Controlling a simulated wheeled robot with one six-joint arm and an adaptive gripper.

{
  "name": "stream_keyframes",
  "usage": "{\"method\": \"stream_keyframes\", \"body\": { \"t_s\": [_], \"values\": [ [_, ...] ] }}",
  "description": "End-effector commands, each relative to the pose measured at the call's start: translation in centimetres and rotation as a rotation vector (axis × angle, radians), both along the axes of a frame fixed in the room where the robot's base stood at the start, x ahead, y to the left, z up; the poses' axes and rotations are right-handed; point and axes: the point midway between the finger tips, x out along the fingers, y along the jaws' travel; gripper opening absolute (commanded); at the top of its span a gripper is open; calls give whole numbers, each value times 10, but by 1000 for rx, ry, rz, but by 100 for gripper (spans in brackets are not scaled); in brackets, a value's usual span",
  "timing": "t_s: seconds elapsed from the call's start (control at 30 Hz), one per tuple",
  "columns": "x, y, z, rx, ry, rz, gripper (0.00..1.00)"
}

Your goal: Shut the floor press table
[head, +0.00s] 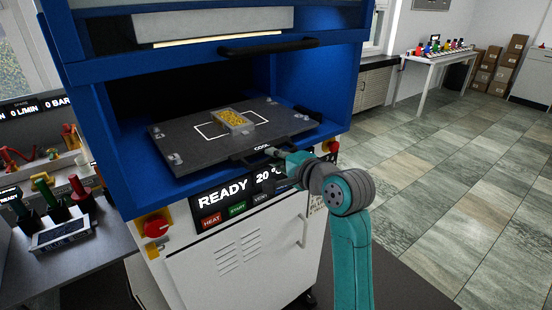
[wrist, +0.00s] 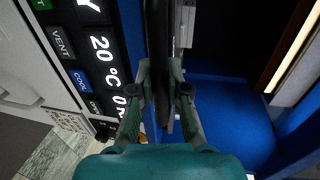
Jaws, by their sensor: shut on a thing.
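The press table (head: 178,142) is a dark grey plate in the open bay of the blue press, in the head view. Its front edge lies close to the bay's front lip. A clear tray of yellow pellets (head: 233,119) sits on it within a white outline. A dark handle (head: 243,158) runs along the table's front edge. My gripper (head: 271,153) is at the right part of this handle. In the wrist view my gripper (wrist: 160,84) has its fingers on both sides of the black handle bar (wrist: 157,35), shut on it. The fingers partly hide the bar.
The blue press frame (head: 100,130) surrounds the bay, with a raised guard and its black handle (head: 268,46) above. The front panel display (head: 240,190) reads READY 20 °C. Red knobs (head: 155,228) flank it. Free tiled floor (head: 450,190) lies to the right.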

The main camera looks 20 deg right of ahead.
Motion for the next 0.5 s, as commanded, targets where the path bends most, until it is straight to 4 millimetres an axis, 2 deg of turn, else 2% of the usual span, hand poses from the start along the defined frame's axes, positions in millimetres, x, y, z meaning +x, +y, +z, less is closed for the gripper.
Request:
{"method": "stream_keyframes", "body": {
  "t_s": [0.5],
  "values": [
    [110, 36, 1, 0, 0, 0, 0]
  ]
}}
